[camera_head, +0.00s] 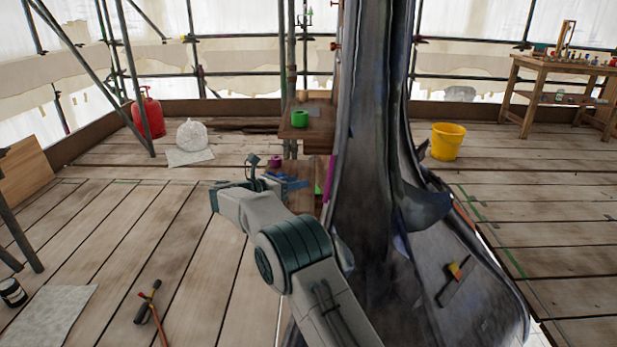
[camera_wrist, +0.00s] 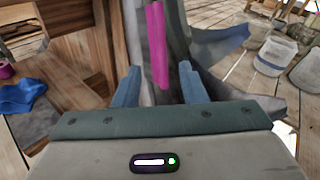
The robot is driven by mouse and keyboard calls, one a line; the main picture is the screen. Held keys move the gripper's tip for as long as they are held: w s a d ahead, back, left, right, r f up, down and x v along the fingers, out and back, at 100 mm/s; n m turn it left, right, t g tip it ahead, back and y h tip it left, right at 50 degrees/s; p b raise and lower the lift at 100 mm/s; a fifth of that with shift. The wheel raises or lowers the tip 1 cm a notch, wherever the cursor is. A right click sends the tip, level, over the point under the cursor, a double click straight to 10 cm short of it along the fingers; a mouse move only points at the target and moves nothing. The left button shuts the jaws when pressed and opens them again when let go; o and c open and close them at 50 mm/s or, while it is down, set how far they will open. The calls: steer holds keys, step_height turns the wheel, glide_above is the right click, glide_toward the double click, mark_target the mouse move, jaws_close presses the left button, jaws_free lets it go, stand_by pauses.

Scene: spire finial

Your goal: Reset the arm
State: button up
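A magenta strip (camera_wrist: 157,45) on the spire shows beyond the fingers, in line with the gap. The strip also shows in the head view (camera_head: 330,178) at the spire's left edge. My fingers are hard to make out in the head view.
A wooden stand (camera_head: 318,135) with a green roll (camera_head: 300,118) stands left of the spire. A blue cloth (camera_wrist: 22,95) lies near the gripper. A yellow bucket (camera_head: 448,142), red gas bottle (camera_head: 148,115) and workbench (camera_head: 560,75) stand farther off.

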steer(key=shift+v, duration=0.85)
steer(key=w+d+r+n+t+y+p, duration=0.1)
steer(key=w+r+n+t+p, duration=0.15)
steer(key=r, duration=0.35)
steer(key=w+d+r+n+t+y+p, duration=0.1)
steer(key=d+r+n+y+p, duration=0.15)
steer(key=r, duration=0.45)
steer(key=s+d+r+n+t+y+p, duration=0.1)
steer(key=s+d+r+n+y+p, duration=0.15)
steer(key=r+n+y+p, duration=0.5)
steer(key=s+d+r+n+t+y+p, duration=0.1)
steer(key=s+r+n+y+p, duration=0.2)
steer(key=r+n, duration=0.85)
steer(key=s+d+f+n+g+p, duration=0.1)
steer(key=s+d+n+g+p, duration=0.3)
steer(key=s, duration=1)
steer(key=s+d+f+n+g+h+p, duration=0.1)
steer(key=s+d+n+g+p, duration=0.4)
steer(key=s, duration=0.9)
steer(key=s+d+f+n+g+p, duration=0.2)
steer(key=s+d+n+g+p, duration=0.2)
steer(key=s+d+n, duration=0.4)
steer(key=s+n, duration=0.2)
steer(key=s, duration=0.4)
steer(key=shift+d+f+n+p, duration=0.15)
steer(key=shift+d+n+p, duration=0.1)
steer(key=shift+n+p, duration=0.1)
